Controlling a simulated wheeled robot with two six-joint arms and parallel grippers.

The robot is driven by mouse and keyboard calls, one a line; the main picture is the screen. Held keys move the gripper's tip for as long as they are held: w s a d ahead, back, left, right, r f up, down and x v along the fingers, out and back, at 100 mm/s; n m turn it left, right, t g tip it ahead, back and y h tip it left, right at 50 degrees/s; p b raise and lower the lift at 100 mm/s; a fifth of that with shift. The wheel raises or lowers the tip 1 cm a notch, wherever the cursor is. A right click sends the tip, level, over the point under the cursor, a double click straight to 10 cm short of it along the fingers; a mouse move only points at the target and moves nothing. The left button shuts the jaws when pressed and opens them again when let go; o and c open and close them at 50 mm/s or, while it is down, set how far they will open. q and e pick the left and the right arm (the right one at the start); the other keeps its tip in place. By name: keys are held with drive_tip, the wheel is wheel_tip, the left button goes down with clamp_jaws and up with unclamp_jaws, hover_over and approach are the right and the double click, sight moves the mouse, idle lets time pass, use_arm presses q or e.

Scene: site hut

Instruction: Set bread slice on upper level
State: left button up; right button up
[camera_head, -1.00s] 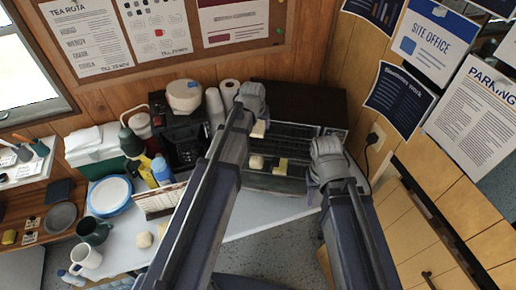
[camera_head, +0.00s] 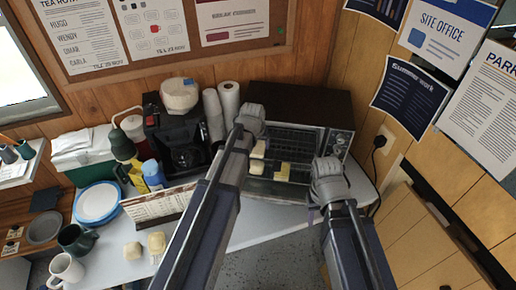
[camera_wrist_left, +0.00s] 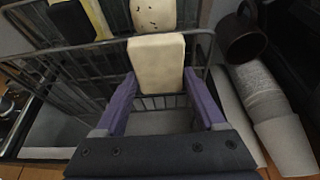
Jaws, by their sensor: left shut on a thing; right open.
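My left gripper (camera_head: 256,138) is shut on a pale bread slice (camera_wrist_left: 157,65), upright between its purple fingers in the left wrist view. The slice (camera_head: 258,149) shows below the gripper in the head view, in front of the brown-topped oven (camera_head: 300,104). Wire racks (camera_wrist_left: 60,75) are close around and behind the held slice; I cannot tell whether it touches them. Another pale slice (camera_head: 257,167) and a yellow piece (camera_head: 283,172) sit lower in the oven's front. My right gripper (camera_head: 318,200) is right of the oven front, its fingers mostly hidden.
Two pale pieces (camera_head: 133,251) lie on the table's left part. A rack of cards (camera_head: 158,201), a blue bottle (camera_head: 153,175), a coffee machine (camera_head: 182,145) and paper rolls (camera_head: 229,100) stand left of the oven. A dark mug (camera_wrist_left: 240,38) shows in the wrist view.

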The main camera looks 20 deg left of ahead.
use_arm(q)
drive_tip(key=shift+f, duration=0.15)
drive_tip(key=o, duration=1.3)
drive_tip(key=shift+r, duration=0.25)
